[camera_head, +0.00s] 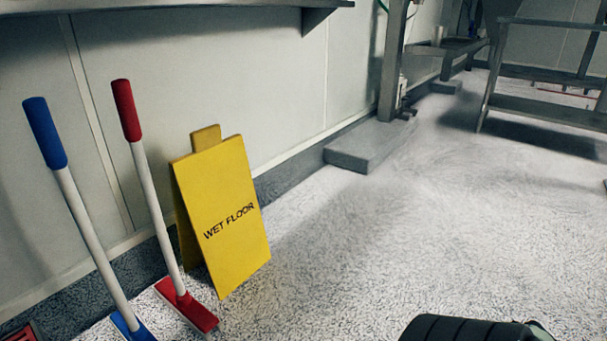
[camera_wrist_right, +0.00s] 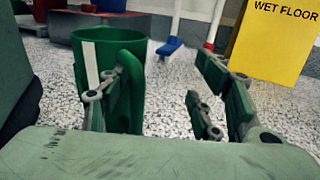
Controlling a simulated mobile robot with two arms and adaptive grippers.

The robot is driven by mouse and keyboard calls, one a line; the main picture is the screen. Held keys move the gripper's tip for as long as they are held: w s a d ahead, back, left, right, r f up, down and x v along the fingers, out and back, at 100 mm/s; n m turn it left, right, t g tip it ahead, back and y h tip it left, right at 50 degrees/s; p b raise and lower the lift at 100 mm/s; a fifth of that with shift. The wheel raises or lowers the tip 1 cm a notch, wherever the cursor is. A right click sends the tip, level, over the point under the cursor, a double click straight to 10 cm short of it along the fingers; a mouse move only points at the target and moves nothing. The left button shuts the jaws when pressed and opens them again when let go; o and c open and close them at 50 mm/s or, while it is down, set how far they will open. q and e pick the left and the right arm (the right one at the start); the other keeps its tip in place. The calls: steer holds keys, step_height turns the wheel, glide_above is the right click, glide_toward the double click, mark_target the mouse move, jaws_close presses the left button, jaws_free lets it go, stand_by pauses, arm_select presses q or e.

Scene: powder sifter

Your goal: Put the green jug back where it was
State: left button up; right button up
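The green jug (camera_wrist_right: 107,62) with a white vertical stripe shows in the right wrist view, left of centre. Its looped handle faces right. My right gripper (camera_wrist_right: 165,92) is open, with a wide gap of floor visible between its fingers. Its left finger is in front of the jug, close to the handle; I cannot tell if they touch. The jug looks upright, but its base is hidden behind the gripper. The jug does not show in the head view, and my left gripper is in neither view.
A yellow wet floor sign (camera_head: 222,215) stands by the wall, beside a red-handled tool (camera_head: 155,205) and a blue-handled tool (camera_head: 90,240). A grey block (camera_head: 370,147) lies along the wall. A metal shelf rack (camera_head: 545,107) stands at the back right. The middle floor is clear.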

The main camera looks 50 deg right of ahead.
jaws_close()
stand_by(0.3)
stand_by(0.5)
